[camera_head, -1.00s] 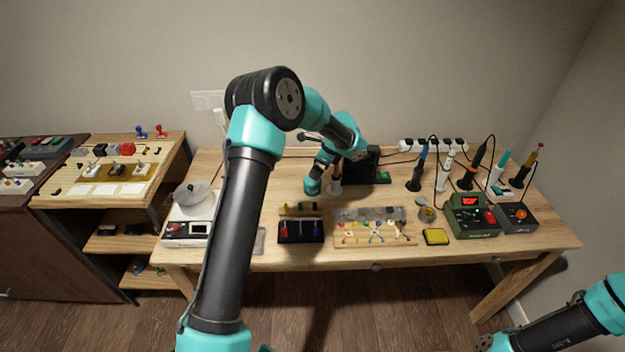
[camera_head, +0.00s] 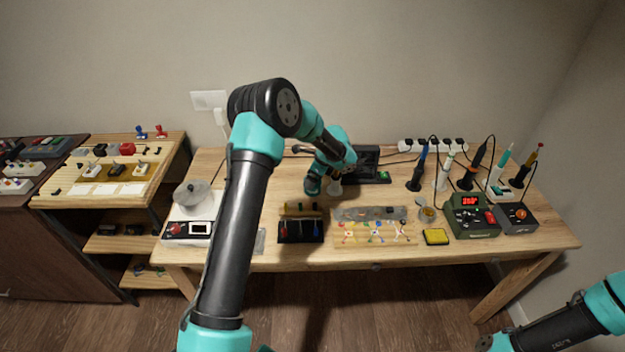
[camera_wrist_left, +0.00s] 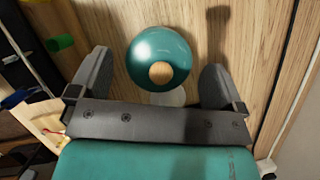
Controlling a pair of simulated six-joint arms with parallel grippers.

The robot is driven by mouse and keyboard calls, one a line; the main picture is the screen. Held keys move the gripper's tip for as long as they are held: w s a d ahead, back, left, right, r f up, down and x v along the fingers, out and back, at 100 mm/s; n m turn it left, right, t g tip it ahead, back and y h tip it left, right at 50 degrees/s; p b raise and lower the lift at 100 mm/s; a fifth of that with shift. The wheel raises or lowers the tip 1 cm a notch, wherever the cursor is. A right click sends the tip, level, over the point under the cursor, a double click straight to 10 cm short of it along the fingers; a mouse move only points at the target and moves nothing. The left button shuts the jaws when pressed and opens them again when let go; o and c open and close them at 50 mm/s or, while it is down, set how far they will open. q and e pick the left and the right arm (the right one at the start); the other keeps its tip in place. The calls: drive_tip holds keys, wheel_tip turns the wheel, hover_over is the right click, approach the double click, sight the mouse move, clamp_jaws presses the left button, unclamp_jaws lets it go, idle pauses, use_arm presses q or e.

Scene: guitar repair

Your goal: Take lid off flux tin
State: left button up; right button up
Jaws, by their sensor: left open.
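A round, glossy teal object with a tan wooden knob (camera_wrist_left: 160,55) shows in the left wrist view; it looks like the lidded flux tin seen from above. A pale disc (camera_wrist_left: 170,97) shows just below it, partly hidden. My left gripper (camera_wrist_left: 157,73) is open, its dark fingers on either side of the teal object with a gap on each side. In the head view my left arm hides most of this spot; a small whitish thing (camera_head: 335,188) shows beside the wrist, too small to name. Only part of my right arm shows at lower right; its gripper is out of view.
A stand with screwdriver-like tools (camera_head: 301,228), a parts board (camera_head: 374,240), a yellow pad (camera_head: 436,237), a small round tin (camera_head: 427,214) and a green soldering station (camera_head: 471,216) line the bench front. Several upright irons stand behind. Bare wood lies left of my wrist.

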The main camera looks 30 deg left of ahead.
use_arm(q)
drive_tip(key=c, duration=1.2)
drive_tip(key=shift+c, duration=0.2)
